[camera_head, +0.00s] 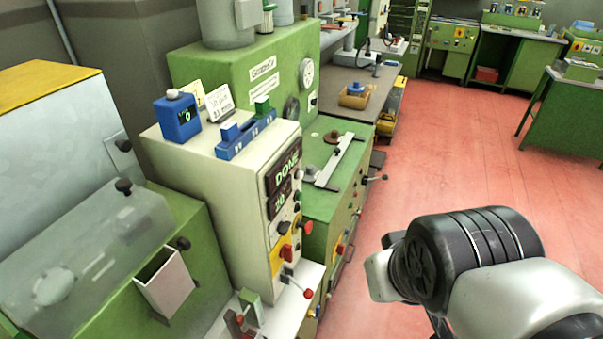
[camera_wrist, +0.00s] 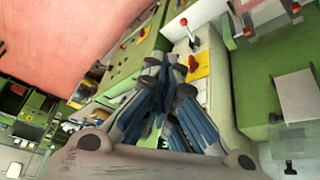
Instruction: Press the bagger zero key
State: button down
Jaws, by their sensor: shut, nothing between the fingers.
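The white control cabinet (camera_head: 235,190) stands left of centre in the head view. Its narrow front panel carries a lit upper display reading "DONE" (camera_head: 284,172), a second display (camera_head: 279,198) below, and several small knobs and keys. I cannot tell which key is the bagger zero key; the lettering is too small. My gripper (camera_wrist: 167,62) shows in the wrist view, shut and empty, with its fingertips in front of the machine fronts. It is not visible in the head view.
A red-balled lever (camera_head: 308,293) juts out below the panel. The red floor (camera_head: 440,150) to the right is open.

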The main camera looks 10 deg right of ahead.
aim_at(301, 175)
jog(key=w+d+f+n+t+h, duration=0.1)
jog(key=w+d+n+t, duration=0.15)
jog(key=w, duration=0.65)
jog(key=w+d+f+n+t, duration=0.1)
jog(key=w+d, duration=0.3)
jog(key=w, duration=0.5)
jog(key=w+a+f+n+t+y, duration=0.2)
jog(key=w+f+n+t+y, duration=0.3)
jog(key=w, duration=0.6)
notch_tip(301, 175, down, 3)
jog(key=shift+a+r+y, duration=0.15)
jog(key=shift+a+y, duration=0.15)
jog(key=shift+a, duration=0.05)
jog(key=shift+w, duration=0.1)
jog(key=w+a, duration=0.4)
jog(key=a, duration=0.3)
jog(key=shift+w+a+b, duration=0.25)
jog(key=shift+b, duration=0.05)
jog(key=shift+a, duration=0.1)
jog(key=shift+w+a+b, duration=0.2)
jog(key=shift+a+b, duration=0.05)
jog(key=shift+b, duration=0.1)
